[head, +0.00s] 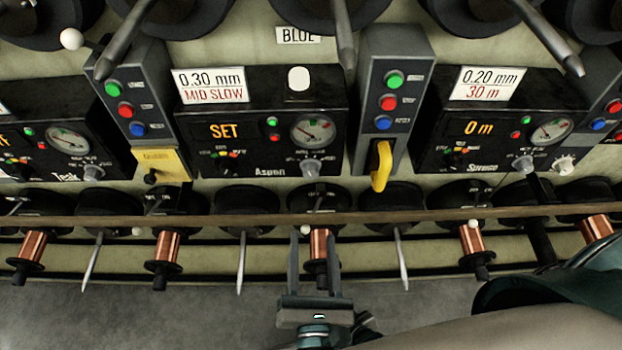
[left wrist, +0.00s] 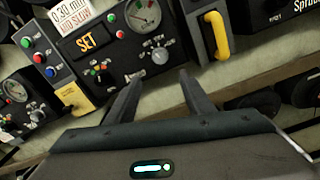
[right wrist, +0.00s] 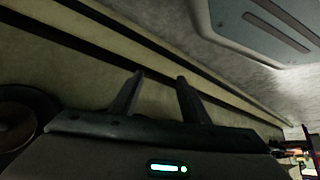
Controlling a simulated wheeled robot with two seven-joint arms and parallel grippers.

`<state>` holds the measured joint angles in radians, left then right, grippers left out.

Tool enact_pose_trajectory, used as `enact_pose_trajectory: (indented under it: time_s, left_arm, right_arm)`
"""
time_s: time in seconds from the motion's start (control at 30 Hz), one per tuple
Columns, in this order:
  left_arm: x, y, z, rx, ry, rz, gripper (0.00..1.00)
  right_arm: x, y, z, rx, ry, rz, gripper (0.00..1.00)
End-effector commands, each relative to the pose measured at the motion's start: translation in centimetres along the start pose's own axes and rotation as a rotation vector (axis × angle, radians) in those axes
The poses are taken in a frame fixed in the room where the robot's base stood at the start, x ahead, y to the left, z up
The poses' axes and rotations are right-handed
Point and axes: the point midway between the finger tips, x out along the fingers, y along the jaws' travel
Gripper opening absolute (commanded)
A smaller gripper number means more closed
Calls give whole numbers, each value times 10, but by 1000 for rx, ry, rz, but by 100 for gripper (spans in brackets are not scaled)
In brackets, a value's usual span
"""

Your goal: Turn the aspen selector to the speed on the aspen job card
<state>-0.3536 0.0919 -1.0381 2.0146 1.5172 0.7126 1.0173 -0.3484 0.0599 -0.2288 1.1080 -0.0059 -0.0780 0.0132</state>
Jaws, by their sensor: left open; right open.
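The Aspen panel (head: 190,155) is in the middle of the head view, its display (head: 224,130) reading SET. Its job card (head: 210,85) reads 0.30 mm, MID SLOW. A grey knob (head: 311,167) sits below the dial; it also shows in the left wrist view (left wrist: 159,55). A small dark knob with coloured marks (head: 222,163) is under the display. I cannot tell which is the selector, nor read either setting. My left gripper (head: 314,240) is open and empty, below and apart from the panel. My right gripper (right wrist: 160,78) is open and empty, facing a pale surface with dark strips.
A wooden rail (head: 440,214) runs across below the panels, with copper spools (head: 167,246) and pale spikes around it. A yellow handle (head: 382,165) juts out right of the Aspen panel.

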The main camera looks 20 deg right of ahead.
Motion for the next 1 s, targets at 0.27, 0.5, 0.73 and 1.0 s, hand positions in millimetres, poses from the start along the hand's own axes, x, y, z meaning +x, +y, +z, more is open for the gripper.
enact_pose_trajectory:
  time_s: [0.27,0.5,0.73,1.0]
  left_arm:
    - [45,1,4,1,-3,2,48]
    - [88,1,4,3,-3,0,48]
    - [127,1,3,2,-2,0,48]
    - [153,0,2,0,-1,0,48]
  right_arm:
    - [-9,1,23,-3,-50,1,42]
    - [-20,8,57,-5,-139,9,42]
    - [-30,13,85,-6,-212,15,42]
    - [-38,15,104,-6,-258,18,42]
